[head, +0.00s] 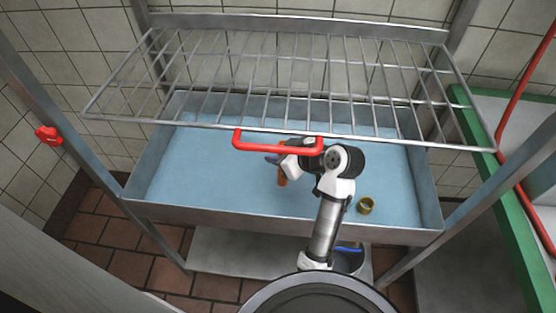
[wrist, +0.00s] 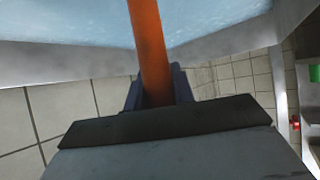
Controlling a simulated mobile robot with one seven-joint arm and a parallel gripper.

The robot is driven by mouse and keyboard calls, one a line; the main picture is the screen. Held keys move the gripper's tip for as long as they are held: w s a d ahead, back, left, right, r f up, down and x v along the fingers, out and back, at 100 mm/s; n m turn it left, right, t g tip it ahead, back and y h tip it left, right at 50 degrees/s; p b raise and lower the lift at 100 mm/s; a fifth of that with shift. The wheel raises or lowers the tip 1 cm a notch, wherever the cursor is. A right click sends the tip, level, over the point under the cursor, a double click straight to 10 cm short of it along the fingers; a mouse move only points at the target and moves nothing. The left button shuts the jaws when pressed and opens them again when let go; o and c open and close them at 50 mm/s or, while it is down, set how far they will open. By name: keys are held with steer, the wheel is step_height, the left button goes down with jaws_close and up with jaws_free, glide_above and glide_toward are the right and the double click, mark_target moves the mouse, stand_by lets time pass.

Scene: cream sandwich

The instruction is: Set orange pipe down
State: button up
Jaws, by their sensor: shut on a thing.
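The orange pipe (wrist: 147,45) runs up out of my gripper (wrist: 158,92) in the wrist view, held between its two dark fingers. In the head view the pipe (head: 282,177) shows only as a short orange piece, partly hidden by my gripper (head: 274,160). My gripper is shut on the pipe over the blue-floored metal tray (head: 180,185), below the wire rack's front edge. I cannot tell whether the pipe touches the tray floor.
The wire rack (head: 205,85) with a red handle (head: 275,149) hangs over the tray. A short brown-yellow ring (head: 366,205) lies in the tray, right of my arm. The tray's left part is clear. A green-edged counter (head: 505,215) stands at the right.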

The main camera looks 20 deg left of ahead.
steer(key=shift+f+p, duration=0.35)
steer(key=shift+f, duration=1.4)
steer(key=shift+f, duration=0.15)
steer(key=o, duration=1)
steer(key=b+v, duration=0.1)
steer(key=v, duration=1.1)
